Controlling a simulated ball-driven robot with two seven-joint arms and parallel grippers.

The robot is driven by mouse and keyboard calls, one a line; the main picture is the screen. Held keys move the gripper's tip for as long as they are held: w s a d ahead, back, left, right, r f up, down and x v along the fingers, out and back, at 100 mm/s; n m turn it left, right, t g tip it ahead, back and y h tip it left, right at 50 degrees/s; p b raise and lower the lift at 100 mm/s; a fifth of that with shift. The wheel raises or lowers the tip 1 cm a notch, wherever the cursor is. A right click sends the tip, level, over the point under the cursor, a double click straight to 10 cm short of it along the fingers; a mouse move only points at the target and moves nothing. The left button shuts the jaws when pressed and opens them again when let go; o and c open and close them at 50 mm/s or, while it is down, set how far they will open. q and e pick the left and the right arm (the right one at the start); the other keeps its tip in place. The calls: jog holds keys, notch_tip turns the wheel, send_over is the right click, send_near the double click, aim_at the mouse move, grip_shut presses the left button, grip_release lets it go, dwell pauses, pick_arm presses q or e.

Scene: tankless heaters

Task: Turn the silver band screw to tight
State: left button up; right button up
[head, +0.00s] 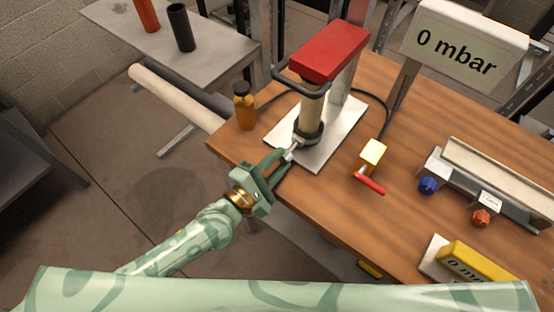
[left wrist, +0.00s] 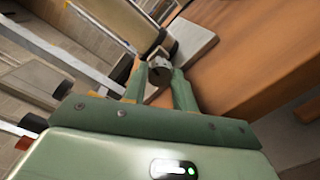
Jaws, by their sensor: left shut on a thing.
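A cream cylinder (head: 311,108) stands upright on a pale metal plate (head: 333,144), with a red block (head: 328,52) above it. A dark band (head: 308,136) wraps its lower end, and a small silver screw (head: 291,152) sticks out from it toward my left gripper (head: 283,158). The left gripper's fingers are shut on the silver screw. The screw's tightness cannot be read. My right gripper is out of view.
On the wooden table (head: 320,205) are an amber bottle (head: 244,108), a yellow block with a red lever (head: 371,163), a display reading 0 mbar (head: 456,48), a metal rail with blue and orange knobs (head: 490,185), and a yellow gauge (head: 480,268). The front table edge lies under my left gripper.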

pick_arm(q)
jog(key=m+p, duration=0.3)
jog(key=m, duration=0.2)
jog(key=shift+r, duration=0.1)
jog(key=m+p, duration=0.3)
jog(key=m, duration=0.2)
jog(key=shift+s+m+y, duration=0.1)
jog(key=shift+m+y, duration=0.2)
jog(key=shift+y, duration=0.1)
jog(key=m+p, duration=0.1)
jog(key=m, duration=0.3)
jog(key=shift+f, duration=0.2)
jog(key=shift+f+m+y+p, duration=0.15)
jog(key=shift+m+y+p, duration=0.25)
jog(key=shift+m, duration=1.2)
jog(key=o, duration=0.7)
